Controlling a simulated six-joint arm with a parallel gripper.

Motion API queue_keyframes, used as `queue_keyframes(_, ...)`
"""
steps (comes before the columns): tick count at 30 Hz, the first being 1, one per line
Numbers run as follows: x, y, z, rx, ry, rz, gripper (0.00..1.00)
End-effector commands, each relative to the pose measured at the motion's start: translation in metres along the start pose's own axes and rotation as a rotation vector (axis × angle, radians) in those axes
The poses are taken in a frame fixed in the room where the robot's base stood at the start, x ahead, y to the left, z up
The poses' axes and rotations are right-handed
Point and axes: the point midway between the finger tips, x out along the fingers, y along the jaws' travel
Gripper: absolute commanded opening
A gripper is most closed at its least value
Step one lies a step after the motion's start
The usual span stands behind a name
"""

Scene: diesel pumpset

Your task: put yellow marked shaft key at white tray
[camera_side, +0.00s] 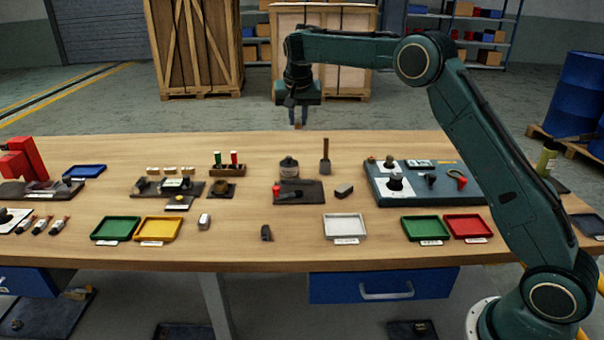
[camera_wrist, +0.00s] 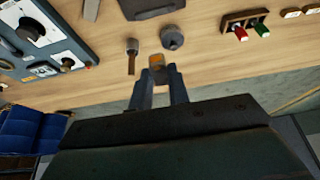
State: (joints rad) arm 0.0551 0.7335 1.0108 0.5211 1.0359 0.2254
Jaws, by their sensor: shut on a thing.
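My gripper (camera_side: 298,120) is raised high near the back edge of the table, well above the surface. It is shut on a small key with a yellow-orange face, the yellow marked shaft key (camera_wrist: 156,62), which shows between the fingertips in the wrist view. In the side view the key is hard to make out between the fingers. The white tray (camera_side: 345,239) lies near the table's front edge, right of the middle, and looks empty. It is well in front of and below my gripper. The tray is not visible in the wrist view.
Below my gripper stand an upright wooden-handled tool (camera_side: 325,158) and a dark round bottle (camera_side: 289,168). A dark mat (camera_side: 312,192) and a grey block (camera_side: 344,190) lie behind the white tray. Green (camera_side: 426,240) and red (camera_side: 469,239) trays lie to its right, a blue-grey panel (camera_side: 385,200) behind them.

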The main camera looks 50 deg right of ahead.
Motion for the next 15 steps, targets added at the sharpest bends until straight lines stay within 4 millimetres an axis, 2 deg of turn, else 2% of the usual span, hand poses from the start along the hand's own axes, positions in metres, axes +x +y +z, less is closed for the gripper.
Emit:
queue_keyframes(8,0.004,0.004,0.003,-0.081,0.000,-0.033,0.00)
queue_keyframes(15,0.015,0.010,0.013,-0.273,-0.001,-0.113,0.00)
